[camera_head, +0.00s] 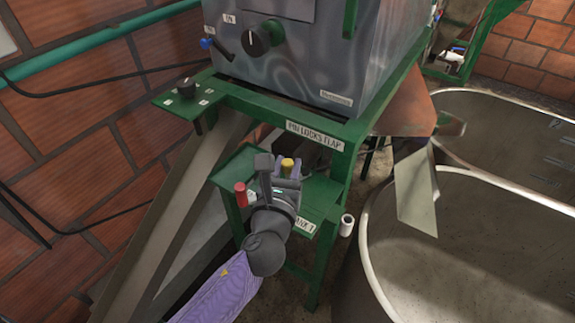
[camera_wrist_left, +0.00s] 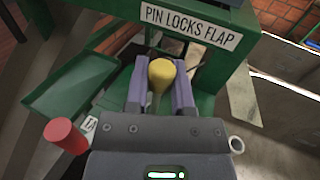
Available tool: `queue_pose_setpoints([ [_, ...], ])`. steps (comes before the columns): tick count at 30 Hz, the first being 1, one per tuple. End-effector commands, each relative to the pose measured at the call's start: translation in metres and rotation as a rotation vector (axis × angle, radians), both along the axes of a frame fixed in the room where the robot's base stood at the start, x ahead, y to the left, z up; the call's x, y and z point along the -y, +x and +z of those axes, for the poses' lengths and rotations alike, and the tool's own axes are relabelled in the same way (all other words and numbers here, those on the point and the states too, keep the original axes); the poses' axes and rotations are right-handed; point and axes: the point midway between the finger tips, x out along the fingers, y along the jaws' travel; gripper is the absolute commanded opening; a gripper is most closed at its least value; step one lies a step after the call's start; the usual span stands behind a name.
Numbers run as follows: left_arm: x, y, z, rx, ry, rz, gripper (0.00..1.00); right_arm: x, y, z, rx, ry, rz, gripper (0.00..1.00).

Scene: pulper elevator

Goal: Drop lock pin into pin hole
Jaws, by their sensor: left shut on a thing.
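The lock pin has a yellow knob (camera_head: 287,163) and a pale shank; it also shows in the left wrist view (camera_wrist_left: 161,72). My left gripper (camera_head: 286,173) is shut on this pin, its purple fingers on either side of the shank below the knob. In the left wrist view my gripper (camera_wrist_left: 160,96) holds the pin in front of the green frame, below the label "PIN LOCKS FLAP" (camera_wrist_left: 192,25). The pin's lower end is hidden by my gripper. I cannot make out the pin hole. My right gripper is not in view.
A small green stand (camera_head: 228,174) lies under my gripper, with a red-capped part (camera_head: 241,195) at its left. A white tube end (camera_head: 346,225) sits at its right. The grey machine (camera_head: 310,60) stands above. Large metal tanks (camera_head: 470,250) fill the right.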

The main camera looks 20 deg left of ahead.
Motion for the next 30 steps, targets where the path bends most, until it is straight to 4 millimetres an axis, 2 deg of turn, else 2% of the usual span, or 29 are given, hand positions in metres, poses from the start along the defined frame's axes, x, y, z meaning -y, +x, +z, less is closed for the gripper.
queue_pose_setpoints([
  [30,0.0001,0.0000,0.0000,-0.001,0.005,0.000,0.00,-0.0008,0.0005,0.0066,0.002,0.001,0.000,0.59],
])
